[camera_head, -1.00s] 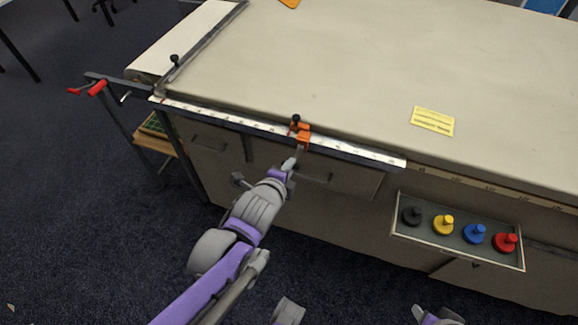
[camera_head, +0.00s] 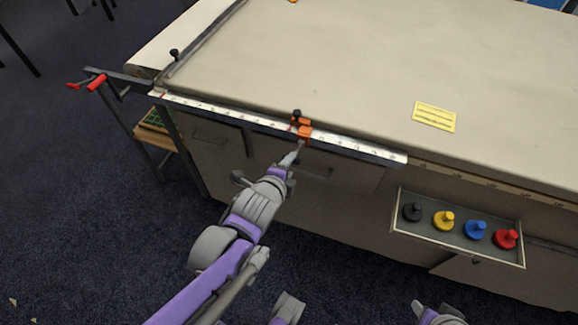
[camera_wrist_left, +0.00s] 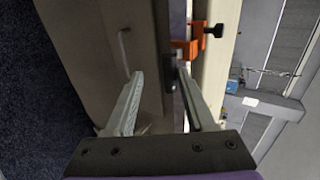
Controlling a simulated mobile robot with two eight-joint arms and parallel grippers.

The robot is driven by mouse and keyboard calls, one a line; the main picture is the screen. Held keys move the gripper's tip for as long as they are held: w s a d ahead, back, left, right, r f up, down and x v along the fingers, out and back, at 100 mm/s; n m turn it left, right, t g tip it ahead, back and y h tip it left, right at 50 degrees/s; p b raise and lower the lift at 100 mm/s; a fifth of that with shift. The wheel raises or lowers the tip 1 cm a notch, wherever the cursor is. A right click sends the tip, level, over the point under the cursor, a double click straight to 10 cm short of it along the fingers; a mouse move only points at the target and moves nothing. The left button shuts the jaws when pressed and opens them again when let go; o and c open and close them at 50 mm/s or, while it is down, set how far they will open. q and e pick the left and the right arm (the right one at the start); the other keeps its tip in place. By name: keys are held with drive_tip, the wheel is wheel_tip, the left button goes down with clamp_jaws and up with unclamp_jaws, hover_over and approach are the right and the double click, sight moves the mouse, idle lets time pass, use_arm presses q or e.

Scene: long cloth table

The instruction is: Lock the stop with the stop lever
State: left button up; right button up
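The orange stop (camera_head: 305,132) with a small black knob (camera_head: 297,114) sits on the white ruler rail (camera_head: 230,117) along the table's front edge. In the left wrist view the orange stop (camera_wrist_left: 185,48) and its black knob (camera_wrist_left: 215,30) lie beyond the fingers. My left gripper (camera_head: 298,150) is just in front of and below the stop. In the wrist view my left gripper (camera_wrist_left: 160,74) has its fingers spread with a gap between them. A dark block (camera_wrist_left: 169,74) shows near the right fingertip; I cannot tell whether they touch.
A tray (camera_head: 400,232) with black, yellow, blue and red knobs hangs at the table's front right. A yellow note (camera_head: 435,116) lies on the cloth table (camera_head: 340,60). Red handles (camera_head: 96,82) stick out at the rail's left end. The tabletop is mostly clear.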

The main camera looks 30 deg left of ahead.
use_arm(q)
drive_tip(key=shift+s+r, duration=0.1)
drive_tip(key=p+v, duration=0.7)
drive_tip(key=v, duration=0.3)
drive_tip(key=shift+s, duration=0.25)
drive_tip(key=shift+r, duration=0.1)
idle(0.5)
drive_tip(key=d+n+g+h, duration=0.1)
drive_tip(key=n+g, duration=0.1)
drive_tip(key=n, duration=0.3)
drive_tip(key=s+d+n+g+h+p, duration=0.1)
drive_tip(key=d+n+g, duration=0.1)
drive_tip(key=n, duration=0.3)
drive_tip(key=d+n+g+p, duration=0.1)
drive_tip(key=d+n, duration=0.1)
drive_tip(key=n, duration=0.3)
drive_tip(key=shift+s+d+g+h, duration=0.25)
drive_tip(key=shift+s+g+h, duration=0.1)
drive_tip(key=shift+g+h, duration=0.05)
